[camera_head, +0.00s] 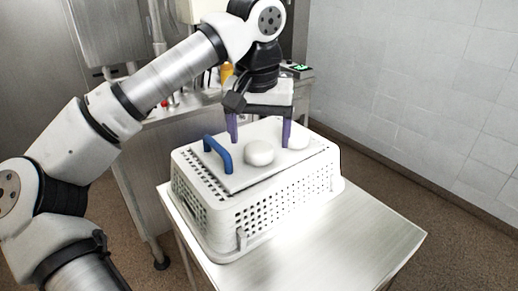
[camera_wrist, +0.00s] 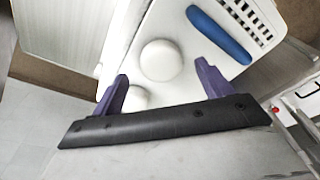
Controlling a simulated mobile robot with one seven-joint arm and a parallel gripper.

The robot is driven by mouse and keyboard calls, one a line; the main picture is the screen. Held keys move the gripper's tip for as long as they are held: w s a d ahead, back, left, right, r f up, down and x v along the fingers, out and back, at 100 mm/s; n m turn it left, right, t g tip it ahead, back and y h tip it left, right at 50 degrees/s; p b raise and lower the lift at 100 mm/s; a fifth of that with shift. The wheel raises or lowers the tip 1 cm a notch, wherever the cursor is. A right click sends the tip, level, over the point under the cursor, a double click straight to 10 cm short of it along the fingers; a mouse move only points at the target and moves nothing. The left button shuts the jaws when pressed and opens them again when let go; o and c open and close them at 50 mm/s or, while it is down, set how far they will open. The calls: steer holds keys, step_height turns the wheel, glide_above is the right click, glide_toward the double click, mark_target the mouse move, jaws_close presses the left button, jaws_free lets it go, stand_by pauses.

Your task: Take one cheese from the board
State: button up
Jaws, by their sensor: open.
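A white board (camera_head: 240,178) with a blue handle (camera_head: 218,154) lies on top of a white perforated basket (camera_head: 262,210). Two round white cheeses show on it. One cheese (camera_head: 260,153) is near the middle; it also shows in the wrist view (camera_wrist: 160,60). The other cheese (camera_head: 300,142) is farther right, partly behind a finger; in the wrist view it shows (camera_wrist: 134,97) beside the left finger. My gripper (camera_head: 260,143) is open above the board, its purple fingers spread wide. In the wrist view my gripper (camera_wrist: 161,70) has nothing clasped between its fingers.
The basket stands on a metal table (camera_head: 350,240), whose front right part is clear. Behind it is a counter (camera_head: 185,125) with bottles and a small device with a green display (camera_head: 298,68). A tiled wall (camera_head: 420,90) is at the right.

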mark_target(259, 147)
steer(key=shift+w+f, duration=0.15)
steer(key=shift+f, duration=0.55)
steer(key=shift+w+f, duration=0.1)
steer(key=shift+f, duration=0.6)
steer(key=c, duration=1.1)
steer(key=shift+r, duration=0.15)
step_height(259, 147, up, 20)
steer(key=p, duration=0.4)
